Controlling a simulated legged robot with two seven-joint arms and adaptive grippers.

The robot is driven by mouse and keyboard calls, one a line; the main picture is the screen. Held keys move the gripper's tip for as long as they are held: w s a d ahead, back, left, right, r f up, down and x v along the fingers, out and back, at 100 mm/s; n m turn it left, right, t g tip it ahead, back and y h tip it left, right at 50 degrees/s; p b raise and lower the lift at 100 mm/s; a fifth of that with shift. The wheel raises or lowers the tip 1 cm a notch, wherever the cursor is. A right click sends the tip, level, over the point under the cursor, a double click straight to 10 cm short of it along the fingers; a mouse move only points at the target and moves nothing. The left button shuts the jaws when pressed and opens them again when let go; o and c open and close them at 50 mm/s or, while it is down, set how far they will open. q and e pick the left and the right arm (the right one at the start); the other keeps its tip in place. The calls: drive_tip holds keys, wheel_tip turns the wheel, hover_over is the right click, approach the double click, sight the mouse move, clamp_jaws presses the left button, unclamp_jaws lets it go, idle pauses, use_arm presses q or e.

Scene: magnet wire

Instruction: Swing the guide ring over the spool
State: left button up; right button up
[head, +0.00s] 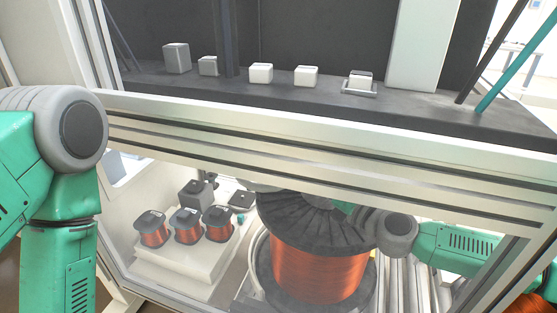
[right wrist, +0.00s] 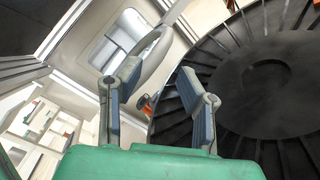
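The large spool (head: 318,268) of copper wire stands upright behind the frame in the head view, with a black ribbed top flange. That flange (right wrist: 265,75) fills the right side of the right wrist view. A pale curved band (right wrist: 167,48), probably the guide ring, shows beyond and between my right fingertips; I cannot tell how far off it is. My right gripper (right wrist: 158,88) is open, its fingers apart beside the flange's edge, with nothing clearly held. In the head view my right arm reaches in from the right to the spool; its gripper is mostly hidden. My left gripper is out of view.
Three small copper spools (head: 187,232) stand on a white block (head: 175,268) left of the large spool. A pale frame beam (head: 300,150) crosses above. Metal rollers (head: 400,280) lie right of the spool.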

drive_tip(key=x, duration=0.4)
drive_tip(key=d+b+x, duration=0.1)
drive_tip(key=x, duration=0.1)
drive_tip(key=shift+w+a+f, duration=0.1)
drive_tip(key=shift+w+a, duration=0.05)
drive_tip(key=shift+w, duration=0.4)
drive_tip(key=x, duration=0.5)
drive_tip(key=shift+s+a+b, duration=0.1)
drive_tip(key=shift+a+b, duration=0.3)
drive_tip(key=shift+d, duration=0.4)
drive_tip(key=c, duration=0.5)
clamp_jaws()
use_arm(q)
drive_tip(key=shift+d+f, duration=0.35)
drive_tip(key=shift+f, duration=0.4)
use_arm(e)
drive_tip(key=shift+a, duration=0.2)
